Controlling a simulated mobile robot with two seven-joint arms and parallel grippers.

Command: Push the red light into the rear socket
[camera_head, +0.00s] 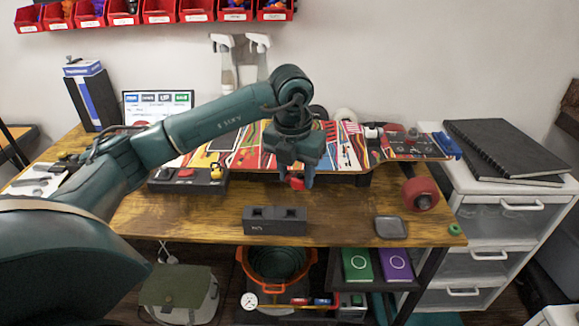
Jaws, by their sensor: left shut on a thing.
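My left gripper (296,177) is shut on a small red light (297,183), which shows between its fingertips. The gripper points down in front of the long, colourfully patterned board (345,150), with the light apart from the table top. Which part of the board is the rear socket I cannot tell; the gripper and wrist hide some of the board's middle. A dark block with two square openings (275,221) stands on the table in front of the gripper. My right gripper is not in view.
A dark box with a yellow and a red part on top (188,178) stands left of the board. A red wheel (420,194) and a flat grey square thing (391,228) lie at the right. The wooden table (190,220) is clear at front left.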

